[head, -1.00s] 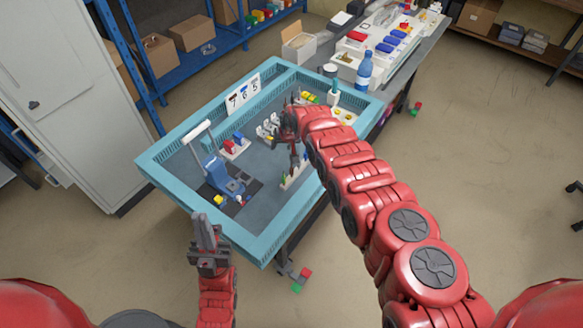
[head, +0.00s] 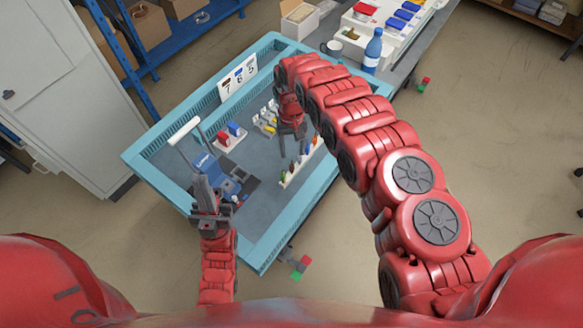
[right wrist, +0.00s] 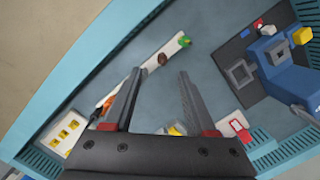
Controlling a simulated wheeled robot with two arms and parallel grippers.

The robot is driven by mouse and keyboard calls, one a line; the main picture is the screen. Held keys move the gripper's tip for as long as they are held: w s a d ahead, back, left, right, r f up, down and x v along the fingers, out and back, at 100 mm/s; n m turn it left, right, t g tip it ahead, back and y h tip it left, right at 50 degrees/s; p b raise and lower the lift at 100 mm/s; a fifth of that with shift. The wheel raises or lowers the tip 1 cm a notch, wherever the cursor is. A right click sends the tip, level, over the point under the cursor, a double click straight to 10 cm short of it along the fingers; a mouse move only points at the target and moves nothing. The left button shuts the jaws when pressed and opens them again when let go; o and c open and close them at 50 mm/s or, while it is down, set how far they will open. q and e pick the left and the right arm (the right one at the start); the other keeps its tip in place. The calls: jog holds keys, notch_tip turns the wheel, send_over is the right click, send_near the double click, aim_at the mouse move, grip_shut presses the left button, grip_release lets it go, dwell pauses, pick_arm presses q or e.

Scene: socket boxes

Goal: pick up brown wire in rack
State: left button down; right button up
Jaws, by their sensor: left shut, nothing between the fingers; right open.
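The white rack (head: 287,183) lies along the right part of the blue-rimmed table, with several small coloured wire ends standing in it. In the right wrist view the rack (right wrist: 174,49) runs diagonally, and a small brown piece (right wrist: 162,59) sits on it, with a green one at its far end. My right gripper (right wrist: 161,73) is open and points down; the brown piece appears just beyond the gap between its fingertips, with nothing held. In the head view my right gripper (head: 290,150) is left of the rack. My left gripper (head: 203,180) is shut and empty near the table's front left edge.
A blue device (head: 208,168) stands at the table's left. Red and blue pieces sit on a white holder (head: 234,142). A number sign (head: 239,78) stands at the back. The raised teal rim (head: 165,190) surrounds the table. A blue bottle (head: 373,52) stands behind it.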

aim_at(292, 165)
notch_tip(292, 165, down, 2)
jog(key=shift+f, duration=0.5)
jog(key=shift+s+f+b, duration=0.15)
jog(key=shift+s+b, duration=0.15)
jog(key=shift+s+f, duration=0.2)
jog(key=shift+f, duration=0.1)
notch_tip(292, 165, down, 4)
jog(key=shift+s+a+f+b, duration=0.1)
jog(key=shift+s+b, duration=0.05)
jog(key=shift+b, duration=0.7)
jog(key=shift+s, duration=0.1)
jog(key=shift+c, duration=0.2)
jog(key=shift+r, duration=0.2)
jog(key=shift+c, duration=1.1)
grip_shut()
